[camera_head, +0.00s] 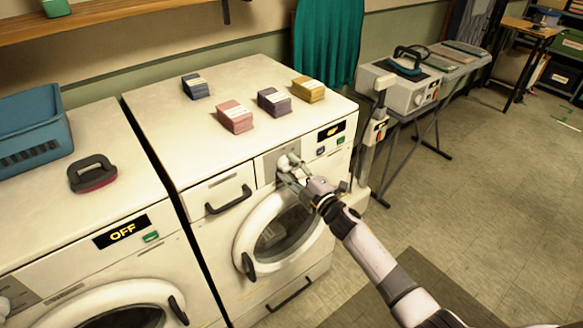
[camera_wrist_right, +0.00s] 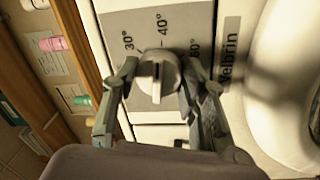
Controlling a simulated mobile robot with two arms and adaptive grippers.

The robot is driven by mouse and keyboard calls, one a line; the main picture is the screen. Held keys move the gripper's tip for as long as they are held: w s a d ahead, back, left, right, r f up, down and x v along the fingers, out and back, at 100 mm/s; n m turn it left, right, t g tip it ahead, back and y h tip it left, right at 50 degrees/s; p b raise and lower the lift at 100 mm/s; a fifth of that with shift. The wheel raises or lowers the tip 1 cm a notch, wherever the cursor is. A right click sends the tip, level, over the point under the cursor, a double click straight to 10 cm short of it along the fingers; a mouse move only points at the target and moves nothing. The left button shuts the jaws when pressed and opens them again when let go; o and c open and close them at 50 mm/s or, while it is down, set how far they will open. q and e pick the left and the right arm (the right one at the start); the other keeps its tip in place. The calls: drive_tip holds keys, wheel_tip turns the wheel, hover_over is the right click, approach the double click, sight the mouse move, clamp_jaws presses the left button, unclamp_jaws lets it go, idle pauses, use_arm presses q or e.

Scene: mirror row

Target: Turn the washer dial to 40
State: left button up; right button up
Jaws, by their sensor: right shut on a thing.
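The washer (camera_head: 150,95) in the middle of the head view has a pale round dial (camera_head: 288,161) on its front panel. My right gripper (camera_head: 291,172) reaches it from the lower right and is shut on it. In the right wrist view the dial (camera_wrist_right: 157,77) sits between the two fingers of the gripper (camera_wrist_right: 161,75), one on each side. The grey dial plate (camera_wrist_right: 140,25) reads 30°, 40° and 60° around it. The dial's raised ridge and dark notch show, but I cannot tell exactly which mark it points at. My left gripper is out of view.
The washer's drawer handle (camera_head: 228,200) and round door (camera_head: 270,235) are close to the gripper. A second washer showing OFF (camera_head: 122,231) stands left. Open floor (camera_head: 470,210) lies right.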

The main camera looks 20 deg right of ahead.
drive_tip(key=shift+f, duration=0.1)
idle(0.4)
drive_tip(key=o, duration=1.2)
drive_tip(key=shift+c, duration=0.2)
drive_tip(key=r+v, duration=0.1)
drive_tip(key=v, duration=1.1)
drive_tip(key=shift+f, duration=0.4)
drive_tip(key=shift+f, duration=0.1)
